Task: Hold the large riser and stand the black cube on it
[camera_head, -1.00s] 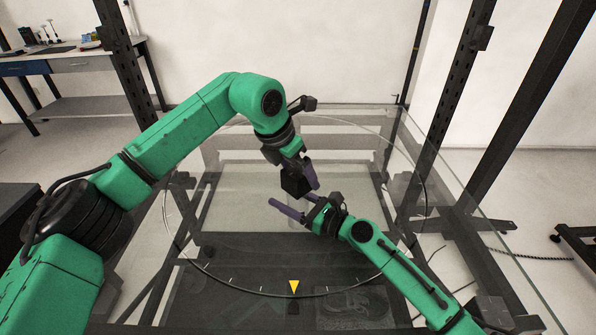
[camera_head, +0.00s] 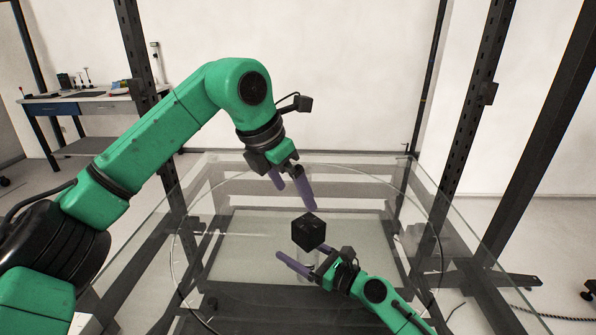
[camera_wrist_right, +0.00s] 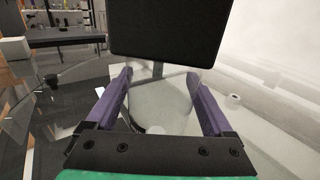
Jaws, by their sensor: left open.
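The black cube (camera_head: 309,231) sits on top of the large riser (camera_head: 307,268), a clear cylinder on the glass turntable. In the right wrist view the cube (camera_wrist_right: 170,30) fills the top middle, above the see-through riser (camera_wrist_right: 160,108). My right gripper (camera_head: 301,259) has its purple fingers on both sides of the riser, below the cube, and appears shut on it. My left gripper (camera_head: 294,194) is open and empty, just above the cube and apart from it.
The round glass turntable (camera_head: 215,268) has free room around the riser. Dark frame posts (camera_head: 470,130) stand at the right and left. A workbench (camera_head: 80,105) with small items is at the back left.

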